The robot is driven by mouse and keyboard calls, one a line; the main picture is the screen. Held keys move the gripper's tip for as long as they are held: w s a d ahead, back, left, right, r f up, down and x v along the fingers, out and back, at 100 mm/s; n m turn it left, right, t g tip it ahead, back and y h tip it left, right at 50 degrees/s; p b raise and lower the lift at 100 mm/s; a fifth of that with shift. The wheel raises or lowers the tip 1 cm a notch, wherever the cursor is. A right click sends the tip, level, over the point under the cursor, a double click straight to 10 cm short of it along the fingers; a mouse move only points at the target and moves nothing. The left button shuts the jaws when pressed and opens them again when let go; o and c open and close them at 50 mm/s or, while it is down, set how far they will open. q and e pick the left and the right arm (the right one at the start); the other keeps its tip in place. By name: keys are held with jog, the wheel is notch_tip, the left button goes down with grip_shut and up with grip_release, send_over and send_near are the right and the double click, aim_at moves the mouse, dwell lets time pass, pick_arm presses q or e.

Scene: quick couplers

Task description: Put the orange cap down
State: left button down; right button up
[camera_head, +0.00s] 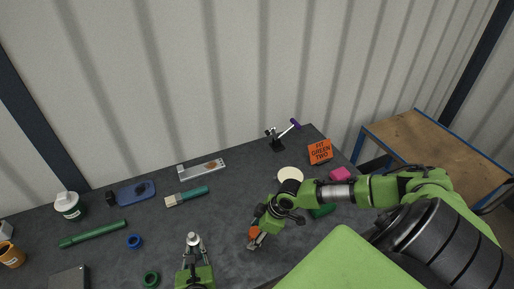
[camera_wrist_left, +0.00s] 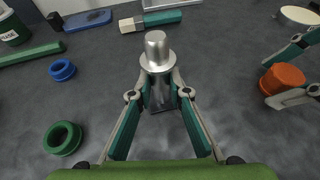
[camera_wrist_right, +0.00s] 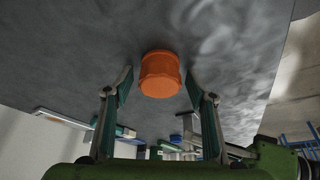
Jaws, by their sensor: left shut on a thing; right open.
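The orange cap (camera_wrist_right: 160,75) shows in the right wrist view between and just beyond the fingertips of my right gripper (camera_wrist_right: 160,88), with gaps on both sides. My right gripper is open. In the head view the cap (camera_head: 254,232) is at the fingers of my right gripper (camera_head: 257,240). The left wrist view shows the cap (camera_wrist_left: 283,79) on the dark table, close to the right fingers. My left gripper (camera_wrist_left: 158,90) is shut on a silver metal coupler (camera_wrist_left: 156,52), which stands upright between its fingers. It also shows in the head view (camera_head: 193,240).
A blue ring (camera_head: 134,241) and a green ring (camera_head: 151,279) lie left of my left gripper. A brush (camera_head: 187,196), a metal plate (camera_head: 202,169), an orange sign (camera_head: 320,152), a pink block (camera_head: 340,174) and a cream disc (camera_head: 290,174) lie farther back. Bare table (camera_head: 225,215) separates the grippers.

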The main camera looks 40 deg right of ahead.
pick_arm(q)
jog(key=shift+s+a+f, duration=0.1)
jog(key=shift+s+f, duration=0.1)
jog(key=shift+f, duration=0.1)
pick_arm(e)
jog(key=v, duration=1.2)
jog(key=shift+r, duration=0.1)
pick_arm(q)
jog(key=c, duration=1.8)
grip_release()
jog(key=shift+w+r, duration=0.1)
jog(key=shift+w, duration=0.05)
jog(key=shift+r, duration=0.1)
jog(key=v, duration=1.2)
